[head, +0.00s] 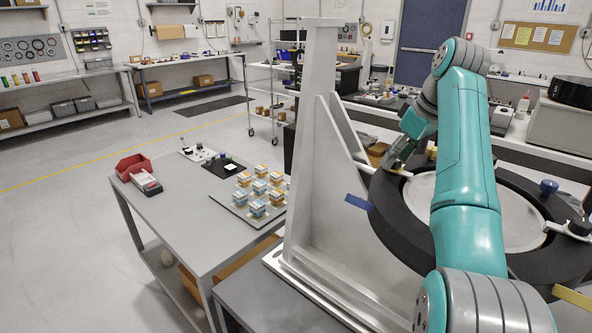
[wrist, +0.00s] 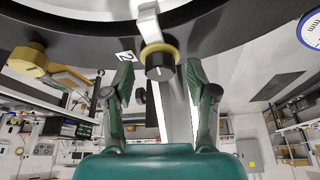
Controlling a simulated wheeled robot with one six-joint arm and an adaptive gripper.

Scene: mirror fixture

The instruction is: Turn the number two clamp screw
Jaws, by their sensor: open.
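The number two clamp screw (wrist: 159,66) is a black knob with a pale index line and a yellow collar, below a white clamp arm (wrist: 149,24). A white tag marked 2 (wrist: 125,56) sits just left of it on the dark ring. My gripper (wrist: 159,72) is open, with one finger on each side of the knob and a visible gap at both sides. In the head view my gripper (head: 400,153) is at the upper left of the black mirror ring (head: 398,228), and the screw there is mostly hidden behind it. The round mirror (head: 512,217) is partly hidden by my arm.
A brass knob (wrist: 28,60) sits on the ring to the left, and a round dial (wrist: 311,30) shows at upper right. The ring also bears a blue knob (head: 548,187) and a black knob (head: 580,228). A grey upright stand (head: 318,175) is close left of the ring.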

